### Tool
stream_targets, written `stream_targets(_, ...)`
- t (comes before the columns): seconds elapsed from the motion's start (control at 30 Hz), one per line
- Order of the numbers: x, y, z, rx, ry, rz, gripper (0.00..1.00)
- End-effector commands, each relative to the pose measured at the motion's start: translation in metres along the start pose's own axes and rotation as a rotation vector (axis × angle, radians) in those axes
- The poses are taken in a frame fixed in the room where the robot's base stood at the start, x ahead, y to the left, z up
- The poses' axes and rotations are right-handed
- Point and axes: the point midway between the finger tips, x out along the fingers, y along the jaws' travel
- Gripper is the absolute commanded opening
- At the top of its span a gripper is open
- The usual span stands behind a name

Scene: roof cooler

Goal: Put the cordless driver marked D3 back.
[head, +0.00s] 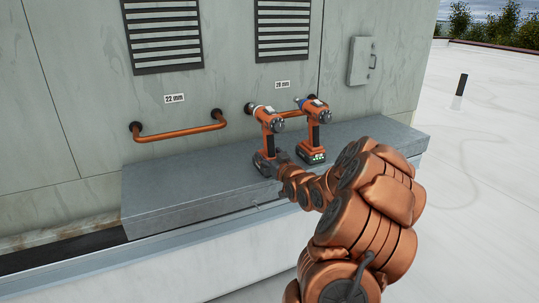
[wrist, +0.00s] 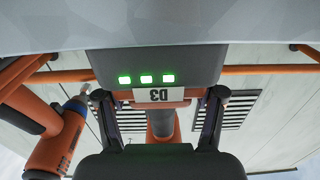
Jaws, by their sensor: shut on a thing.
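The orange cordless driver marked D3 (head: 270,126) stands upright at the grey ledge in the head view. Its dark battery base, with a D3 label and three green lights, fills the middle of the wrist view (wrist: 160,62), upside down. My gripper (head: 276,164) is shut on this base, with a finger on each side in the wrist view (wrist: 160,97). Whether the base touches the ledge is unclear. A second orange driver (head: 314,128) with green lights stands just right of it; it shows at the left in the wrist view (wrist: 58,145). Its marking is not readable.
The grey ledge (head: 185,190) is clear to the left. Orange rails (head: 180,133) run along the wall behind, under plates reading 22 mm (head: 174,98) and 28 mm (head: 282,85). Louvred vents (head: 165,35) and a grey box (head: 361,62) are on the wall.

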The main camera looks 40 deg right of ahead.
Motion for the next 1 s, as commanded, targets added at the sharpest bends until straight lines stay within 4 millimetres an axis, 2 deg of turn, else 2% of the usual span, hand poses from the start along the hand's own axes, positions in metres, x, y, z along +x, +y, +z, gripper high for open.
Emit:
stream_targets(0.07,0.0,0.001,0.0,-0.001,0.005,0.001,0.0)
stream_targets(0.1,0.0,0.0,0.001,-0.001,0.004,0.001,0.7)
stream_targets(0.3,0.0,0.0,0.001,0.0,0.002,0.0,0.91)
stream_targets(0.33,0.0,0.0,0.001,0.0,0.002,0.0,0.93)
stream_targets(0.73,0.0,0.0,-0.002,0.0,0.0,0.0,0.93)
stream_targets(0.87,-0.012,0.002,-0.001,0.0,0.001,0.002,0.93)
stream_targets(1.0,-0.032,0.001,0.002,0.002,-0.001,0.001,0.93)
